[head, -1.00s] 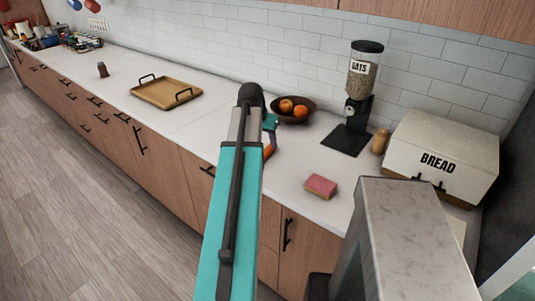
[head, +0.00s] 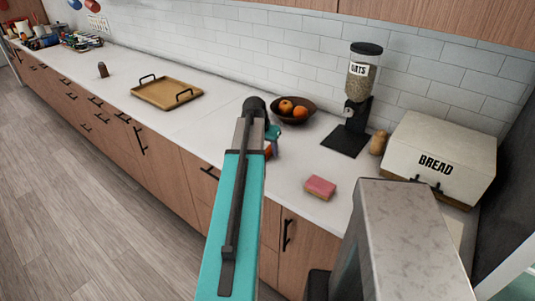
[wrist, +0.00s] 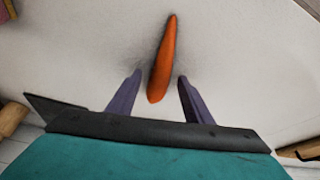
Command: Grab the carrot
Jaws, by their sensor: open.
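The orange carrot (wrist: 163,58) lies on the white counter (wrist: 80,45) in the wrist view, pointing away from my gripper. Its near end sits between the two purple fingers of my gripper (wrist: 159,78), with a gap on each side. The fingers are open and do not appear to touch it. In the head view my gripper (head: 273,145) is mostly hidden behind my arm, just over the counter. A small orange patch there is probably the carrot, largely covered.
A bowl of oranges (head: 293,110) stands behind my gripper. The oats dispenser (head: 358,95) and bread box (head: 440,160) are to the right. A pink sponge (head: 320,187) lies in front right. A wooden tray (head: 167,94) is to the left, with clear counter between.

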